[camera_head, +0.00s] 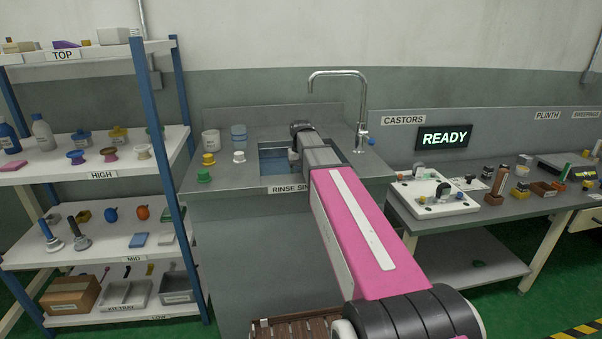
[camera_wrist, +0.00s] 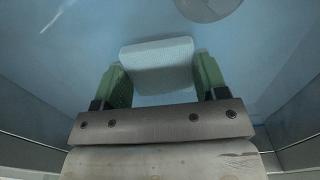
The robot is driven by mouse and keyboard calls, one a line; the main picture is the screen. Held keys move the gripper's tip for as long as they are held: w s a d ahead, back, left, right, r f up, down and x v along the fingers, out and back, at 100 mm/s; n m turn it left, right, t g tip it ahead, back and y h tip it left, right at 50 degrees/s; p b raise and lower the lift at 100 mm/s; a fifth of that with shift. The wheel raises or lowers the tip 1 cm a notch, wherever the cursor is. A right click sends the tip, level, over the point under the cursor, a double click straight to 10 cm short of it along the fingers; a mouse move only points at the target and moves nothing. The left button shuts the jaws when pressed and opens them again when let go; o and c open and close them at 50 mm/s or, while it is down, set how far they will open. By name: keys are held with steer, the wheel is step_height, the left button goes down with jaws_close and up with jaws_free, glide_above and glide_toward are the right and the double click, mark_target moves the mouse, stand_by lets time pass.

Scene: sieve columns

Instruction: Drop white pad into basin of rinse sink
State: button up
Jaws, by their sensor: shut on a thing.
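The white pad (camera_wrist: 157,66) is between the green fingers of my gripper (camera_wrist: 160,72) in the wrist view. My gripper is shut on it at its sides. Below and around it is the blue inside of the rinse sink's basin (camera_wrist: 60,65), with a round grey drain (camera_wrist: 207,6) at the top of that view. In the head view my arm reaches over the rinse sink (camera_head: 240,207), and its end is at the basin opening (camera_head: 272,164). My arm hides the right part of the basin and the pad there. I cannot tell the pad's height above the basin floor.
A tall faucet (camera_head: 361,110) stands behind the basin. White and blue jars, and yellow, green and white knobs, stand on the counter left of it. A shelf rack (camera_head: 140,110) is at left. A bench with a white board (camera_head: 405,196) is at right.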

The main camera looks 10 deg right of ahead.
steer(key=shift+f, duration=0.6)
steer(key=o, duration=0.9)
steer(key=shift+r, duration=0.15)
steer(key=shift+r, duration=4.25)
